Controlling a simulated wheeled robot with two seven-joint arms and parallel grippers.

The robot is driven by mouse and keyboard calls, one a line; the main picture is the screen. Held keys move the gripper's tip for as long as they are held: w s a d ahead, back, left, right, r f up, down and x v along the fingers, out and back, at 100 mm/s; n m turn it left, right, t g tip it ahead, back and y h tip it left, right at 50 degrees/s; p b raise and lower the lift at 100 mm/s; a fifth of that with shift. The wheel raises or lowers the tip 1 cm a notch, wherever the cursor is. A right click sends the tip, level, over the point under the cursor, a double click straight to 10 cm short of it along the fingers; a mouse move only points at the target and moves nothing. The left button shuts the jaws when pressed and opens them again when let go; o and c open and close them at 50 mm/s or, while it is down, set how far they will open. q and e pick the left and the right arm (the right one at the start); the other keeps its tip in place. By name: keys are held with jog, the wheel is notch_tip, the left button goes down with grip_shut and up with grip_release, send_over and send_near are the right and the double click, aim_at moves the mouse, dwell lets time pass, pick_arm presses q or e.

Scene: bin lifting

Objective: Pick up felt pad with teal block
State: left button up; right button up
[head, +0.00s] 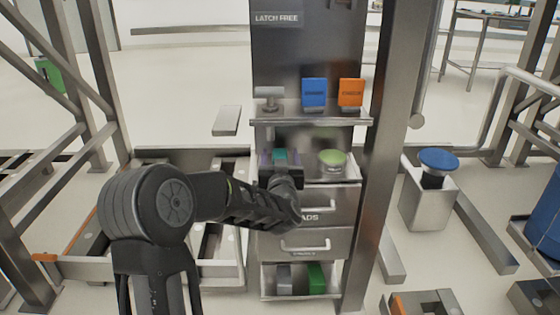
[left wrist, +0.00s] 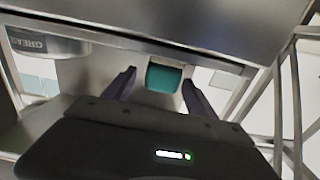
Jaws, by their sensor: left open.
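The teal block (head: 279,155) shows in the head view just beyond my left gripper, on the counter above the drawers. In the left wrist view the teal block (left wrist: 165,76) lies between the two fingertips, with gaps on both sides. My left gripper (left wrist: 160,88) is open and its fingers point at the block. It also shows in the head view (head: 280,161), partly covering the block. I cannot make out the felt pad apart from the teal block. My right gripper is in neither view.
A round green tin (head: 332,160) stands to the right of the block, close to my gripper. A shelf (head: 310,117) above carries a blue box (head: 314,94) and an orange box (head: 350,93). A metal post (head: 388,140) rises at the right. Drawers (head: 325,207) lie below.

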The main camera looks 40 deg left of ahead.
aim_at(281, 157)
pick_arm(q)
jog(key=shift+c, duration=0.2)
grip_shut()
dwell(0.4)
jog(key=shift+r, duration=0.15)
notch_tip(281, 157, up, 3)
jog(key=shift+r+p, duration=0.15)
jog(key=shift+p, duration=0.9)
jog(key=shift+s+d+r, duration=0.1)
jog(key=shift+s+d, duration=0.15)
jog(key=shift+s, duration=0.05)
jog(key=b+v, duration=0.5)
jog(key=v, duration=1.2)
jog(key=shift+f+b, duration=0.2)
jog(key=shift+b, duration=0.15)
jog(key=shift+s, duration=0.1)
